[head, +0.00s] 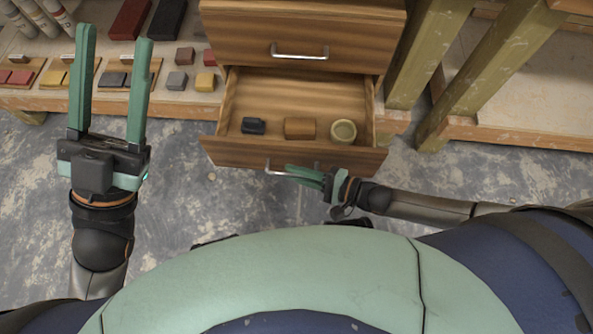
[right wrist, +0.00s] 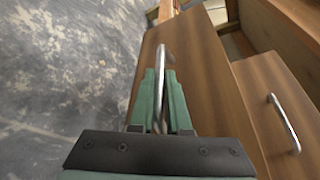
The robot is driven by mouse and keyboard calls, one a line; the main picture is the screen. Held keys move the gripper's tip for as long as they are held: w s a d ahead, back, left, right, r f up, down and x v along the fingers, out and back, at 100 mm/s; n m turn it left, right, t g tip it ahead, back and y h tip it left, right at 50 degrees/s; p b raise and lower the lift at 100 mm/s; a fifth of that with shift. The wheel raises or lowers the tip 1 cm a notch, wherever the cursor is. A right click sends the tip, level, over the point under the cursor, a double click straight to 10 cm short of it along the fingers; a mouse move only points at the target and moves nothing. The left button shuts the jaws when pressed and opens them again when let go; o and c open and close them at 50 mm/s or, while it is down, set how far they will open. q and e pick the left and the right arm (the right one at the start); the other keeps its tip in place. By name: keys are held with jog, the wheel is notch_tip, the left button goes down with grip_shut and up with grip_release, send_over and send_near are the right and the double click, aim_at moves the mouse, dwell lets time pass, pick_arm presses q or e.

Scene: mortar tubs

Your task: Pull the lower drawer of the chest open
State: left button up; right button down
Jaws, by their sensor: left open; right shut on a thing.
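The wooden chest (head: 345,22) stands at the top middle of the head view. Its lower drawer (head: 212,152) is pulled out, and its inside shows. My right gripper (head: 291,174) is at the drawer's front, shut on the lower drawer's metal handle (right wrist: 163,62). The handle also shows in the head view (head: 277,172), sticking out left of the fingers. The upper drawer (head: 330,25) is closed, with its handle (head: 299,52) free. My left gripper (head: 110,45) is open and empty, left of the chest.
Left of the chest, a low shelf holds several coloured blocks (head: 177,81). Wooden posts (head: 425,60) stand right. The concrete floor (head: 180,210) before the drawer is clear.

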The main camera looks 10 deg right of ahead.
jog(key=shift+d+f, duration=0.1)
jog(key=c, duration=0.9)
grip_release()
pick_arm(q)
jog(key=shift+d+r, duration=0.1)
jog(key=shift+r, duration=0.05)
pick_arm(e)
jog(key=shift+s, duration=0.1)
